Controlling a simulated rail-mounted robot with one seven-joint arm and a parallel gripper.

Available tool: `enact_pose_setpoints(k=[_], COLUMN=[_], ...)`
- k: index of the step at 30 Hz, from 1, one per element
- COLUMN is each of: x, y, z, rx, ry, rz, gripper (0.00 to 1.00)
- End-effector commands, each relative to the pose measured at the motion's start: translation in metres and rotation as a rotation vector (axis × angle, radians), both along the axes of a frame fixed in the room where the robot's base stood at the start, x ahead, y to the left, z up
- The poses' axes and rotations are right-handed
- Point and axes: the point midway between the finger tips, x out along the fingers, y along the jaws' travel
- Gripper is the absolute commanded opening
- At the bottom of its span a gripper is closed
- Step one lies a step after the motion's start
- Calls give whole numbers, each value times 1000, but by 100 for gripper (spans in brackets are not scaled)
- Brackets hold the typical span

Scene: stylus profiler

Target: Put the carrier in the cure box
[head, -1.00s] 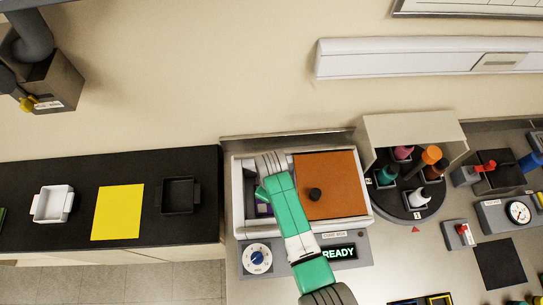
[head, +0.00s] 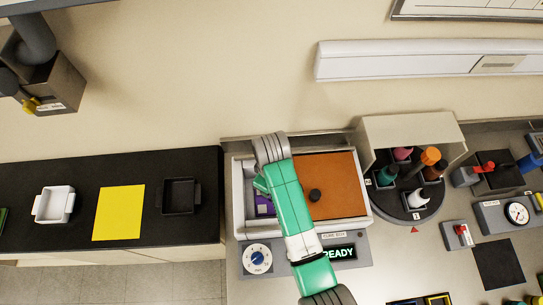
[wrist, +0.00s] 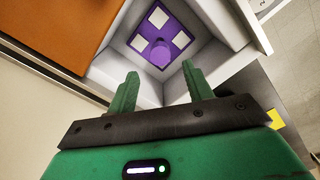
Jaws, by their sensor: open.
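The carrier is a purple plate with pale squares and a round purple knob; it shows in the wrist view (wrist: 174,30) and partly in the head view (head: 265,207). It lies inside the open left part of the white cure box (head: 238,190), on the box floor. My gripper (wrist: 160,72) is open, its two green fingers apart and empty near the knob. The fingers look clear of the carrier. In the head view my green arm hides part of the carrier and the box opening.
An orange lid (head: 335,180) with a black knob covers the right part of the box. The box front has a dial (head: 257,259) and a READY display (head: 338,253). A bottle carousel (head: 407,205) stands at right. A yellow sheet (head: 119,212) and two trays lie on the left bench.

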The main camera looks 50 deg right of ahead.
Motion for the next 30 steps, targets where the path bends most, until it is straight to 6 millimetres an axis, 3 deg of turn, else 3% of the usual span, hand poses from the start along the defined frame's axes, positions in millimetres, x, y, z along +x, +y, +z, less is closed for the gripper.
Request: enact_pose_setpoints(k=[6, 18, 20, 23, 26, 27, 29, 30], x=[0, 0, 8, 53, 117, 138, 158, 166], y=[0, 0, 0, 6, 30, 44, 70, 90], z=[25, 27, 33, 78, 169, 212, 277, 321], rx=[0, -1, -17, -109, -221, -248, -264, -262], ry=[0, -1, -28, -205, -538, -684, -899, -1042], rz=[0, 0, -1, -8, -28, -38, -52, -59], gripper=[51, 51, 51, 51, 51, 51, 51, 51])
